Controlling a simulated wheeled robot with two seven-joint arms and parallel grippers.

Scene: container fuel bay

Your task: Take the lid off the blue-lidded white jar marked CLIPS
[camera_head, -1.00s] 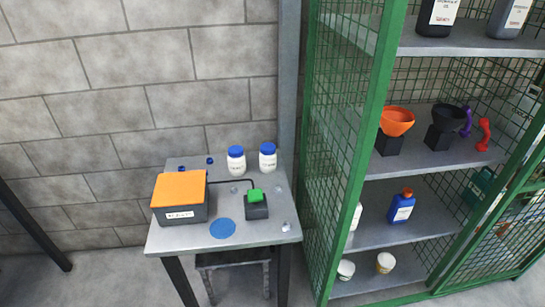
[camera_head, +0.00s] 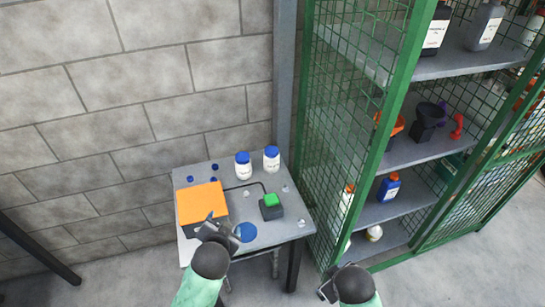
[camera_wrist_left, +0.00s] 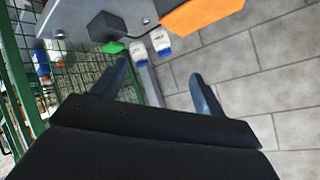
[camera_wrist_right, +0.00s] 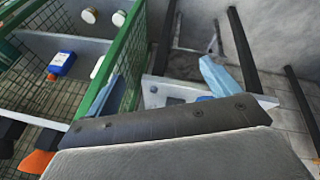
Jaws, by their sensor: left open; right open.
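Two white jars with blue lids stand side by side at the back of the grey table: a left jar (camera_head: 243,170) and a right jar (camera_head: 271,163). Both are upright with their lids on. Their labels are too small to read, so I cannot tell which says CLIPS. They also show in the left wrist view, as one jar (camera_wrist_left: 140,53) and another (camera_wrist_left: 161,42). My left gripper (camera_head: 218,229) is open and empty, by the table's front edge near the orange-topped box, apart from the jars. My right gripper (camera_head: 328,284) is open and empty, low in front of the cabinet.
An orange-topped box (camera_head: 202,201) sits at the table's left. A green-topped dark block (camera_head: 271,207) and a flat blue disc (camera_head: 246,232) lie in front of the jars. Small blue and clear pieces are scattered about. A green mesh cabinet (camera_head: 345,130) stands close on the right.

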